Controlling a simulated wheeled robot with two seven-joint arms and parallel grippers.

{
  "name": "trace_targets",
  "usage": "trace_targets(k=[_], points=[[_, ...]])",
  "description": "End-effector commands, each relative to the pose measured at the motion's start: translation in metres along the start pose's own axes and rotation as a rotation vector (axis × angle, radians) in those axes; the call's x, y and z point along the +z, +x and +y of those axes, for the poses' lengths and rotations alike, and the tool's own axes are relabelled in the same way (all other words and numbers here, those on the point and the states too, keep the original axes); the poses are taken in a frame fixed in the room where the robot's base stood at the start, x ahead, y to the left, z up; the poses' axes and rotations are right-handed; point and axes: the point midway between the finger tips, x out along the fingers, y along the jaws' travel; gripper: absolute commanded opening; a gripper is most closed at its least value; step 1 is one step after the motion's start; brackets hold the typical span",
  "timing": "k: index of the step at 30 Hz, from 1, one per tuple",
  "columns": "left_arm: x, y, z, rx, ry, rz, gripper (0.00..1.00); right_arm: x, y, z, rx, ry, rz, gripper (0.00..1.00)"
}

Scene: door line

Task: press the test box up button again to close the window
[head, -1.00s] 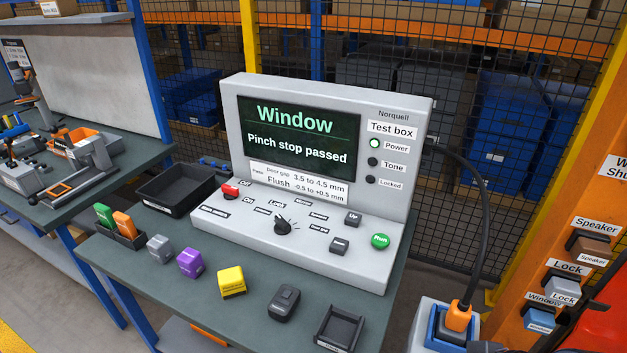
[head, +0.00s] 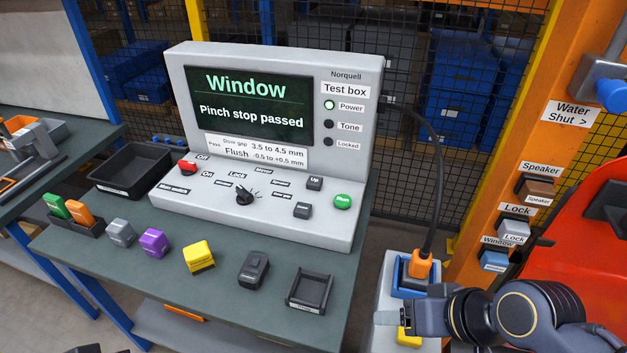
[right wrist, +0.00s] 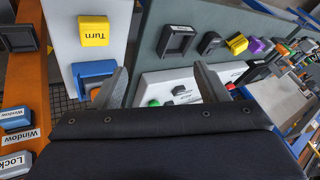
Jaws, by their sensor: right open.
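The grey test box (head: 350,120) stands on the bench, its screen (head: 247,104) reading "Window" and "Pinch stop passed". Its dark Up button (head: 314,183) is on the sloped panel, left of the green Run button (head: 342,201). My right gripper (head: 385,318) is at the lower right, beyond the bench's right edge and apart from the box. In the right wrist view its two fingers (right wrist: 162,85) are spread and empty, with the green Run button (right wrist: 154,102) seen between them.
A pedestal with an orange plug (head: 420,264) and a yellow block (head: 408,336) stands beside my right gripper. A black cable (head: 437,170) runs up to the box. An orange post (head: 525,130) and a red panel (head: 580,240) are at right. Small coloured blocks line the bench front.

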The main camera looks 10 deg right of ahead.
Motion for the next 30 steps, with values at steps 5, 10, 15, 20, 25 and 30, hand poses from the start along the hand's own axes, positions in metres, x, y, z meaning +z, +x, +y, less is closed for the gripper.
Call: trace_targets(k=[5, 10, 15, 20, 25, 30], points=[[0.0000, 0.0000, 0.0000, 0.000, 0.000, 0.000, 0.00, 0.0000, 0.0000, 0.0000, 0.000, 0.000, 0.000, 0.43], [0.0000, 0.0000, 0.0000, 0.000, 0.000, 0.000, 0.00, 0.0000, 0.0000, 0.0000, 0.000, 0.000, 0.000, 0.21], [0.0000, 0.0000, 0.0000, 0.000, 0.000, 0.000, 0.00, 0.0000, 0.0000, 0.0000, 0.000, 0.000, 0.000, 0.00], [0.0000, 0.0000, 0.0000, 0.000, 0.000, 0.000, 0.00, 0.0000, 0.0000, 0.0000, 0.000, 0.000, 0.000, 0.00], [0.0000, 0.0000, 0.0000, 0.000, 0.000, 0.000, 0.00, 0.0000, 0.0000, 0.0000, 0.000, 0.000, 0.000, 0.00], [0.0000, 0.0000, 0.0000, 0.000, 0.000, 0.000, 0.00, 0.0000, 0.0000, 0.0000, 0.000, 0.000, 0.000, 0.00]])
